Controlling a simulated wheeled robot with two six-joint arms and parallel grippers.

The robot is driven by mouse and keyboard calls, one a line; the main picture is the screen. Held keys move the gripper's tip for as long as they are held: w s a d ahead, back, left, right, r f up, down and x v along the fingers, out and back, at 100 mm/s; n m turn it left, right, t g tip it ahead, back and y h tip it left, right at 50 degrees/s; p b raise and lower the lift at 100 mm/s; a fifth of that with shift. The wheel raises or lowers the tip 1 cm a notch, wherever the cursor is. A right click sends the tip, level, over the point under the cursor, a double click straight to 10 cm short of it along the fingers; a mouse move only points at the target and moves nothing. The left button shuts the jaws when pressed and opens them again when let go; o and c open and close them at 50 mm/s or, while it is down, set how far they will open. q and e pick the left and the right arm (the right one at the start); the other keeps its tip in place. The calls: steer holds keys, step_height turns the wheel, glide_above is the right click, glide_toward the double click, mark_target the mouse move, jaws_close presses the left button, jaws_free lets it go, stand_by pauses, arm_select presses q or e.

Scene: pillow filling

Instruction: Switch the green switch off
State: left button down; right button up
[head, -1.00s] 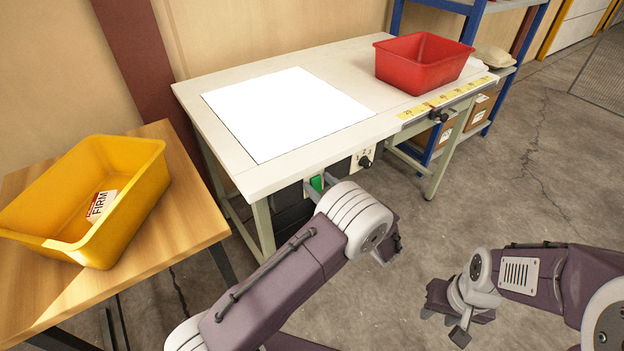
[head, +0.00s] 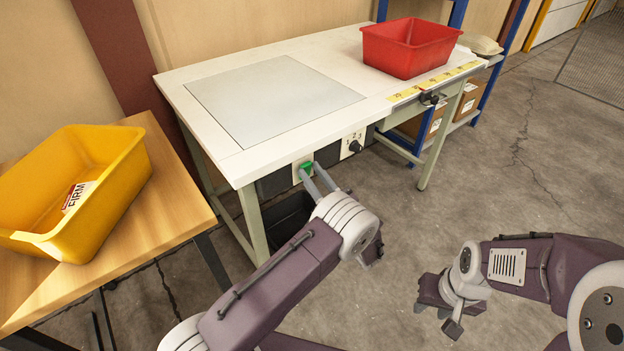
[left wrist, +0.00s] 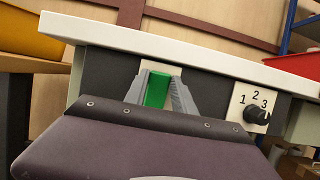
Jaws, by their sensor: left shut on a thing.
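The green switch (head: 306,167) sits on a pale plate on the front of the white workbench (head: 215,155), under its top. It also shows in the left wrist view (left wrist: 156,90), between my two grey fingers. My left gripper (head: 314,172) is shut on the green switch, with a finger on either side of it. The panel (head: 275,100) set in the bench top is grey and unlit. My right gripper (head: 437,316) hangs over the floor at the lower right, its fingers apart and empty, far from the switch.
A black knob (head: 355,146) marked 1, 2, 3 is right of the switch. A red bin (head: 408,50) stands on the bench's right. A yellow bin (head: 110,195) is on the wooden table (head: 175,215) at left. Floor in front of the bench's right part is clear.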

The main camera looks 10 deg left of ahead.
arm_select(q)
steer(key=c, duration=1)
jaws_free()
steer(key=shift+c, duration=0.2)
steer(key=p+v, duration=0.1)
steer(key=v, duration=0.8)
steer(key=shift+a, duration=0.1)
